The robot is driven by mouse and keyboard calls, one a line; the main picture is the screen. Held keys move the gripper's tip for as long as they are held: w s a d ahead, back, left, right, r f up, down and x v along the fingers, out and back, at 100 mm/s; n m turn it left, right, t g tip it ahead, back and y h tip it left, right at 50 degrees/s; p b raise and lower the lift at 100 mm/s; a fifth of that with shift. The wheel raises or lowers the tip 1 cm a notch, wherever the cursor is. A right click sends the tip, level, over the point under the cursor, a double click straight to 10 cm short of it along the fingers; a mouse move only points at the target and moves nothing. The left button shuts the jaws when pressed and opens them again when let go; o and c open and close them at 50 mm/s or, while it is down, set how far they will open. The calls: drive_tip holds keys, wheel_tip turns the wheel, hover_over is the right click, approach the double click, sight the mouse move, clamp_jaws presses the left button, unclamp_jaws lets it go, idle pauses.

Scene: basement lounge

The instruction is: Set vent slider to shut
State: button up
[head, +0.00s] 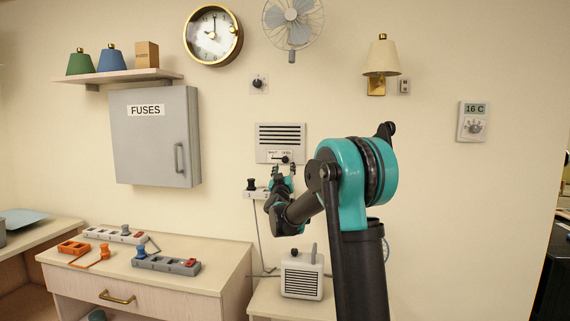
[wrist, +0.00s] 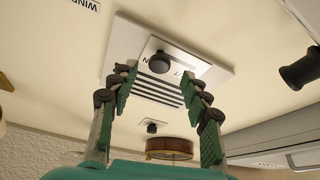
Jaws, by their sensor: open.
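The vent (head: 280,136) is a pale wall panel with dark horizontal slots. It also shows in the wrist view (wrist: 193,62). Its slider is a dark round knob (head: 285,159) below the slots, on a strip with small SHUT and OPEN lettering. The knob sits right of the strip's middle, toward the OPEN word. In the wrist view the knob (wrist: 159,63) shows between the fingers, beyond their tips. My gripper (head: 283,170) is open and empty, just below the knob in the head view. Its green-padded fingers (wrist: 160,80) appear apart from the knob; the exact gap is hard to tell.
A small plate with a dark knob (head: 251,185) is on the wall just left of my gripper. A grey fuse box (head: 155,135) hangs further left. A small heater-like box (head: 302,275) stands below. The wall right of the vent is clear up to the thermostat (head: 473,121).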

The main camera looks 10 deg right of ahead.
sight(285, 161)
drive_tip(key=shift+x, duration=2.2)
clamp_jaws()
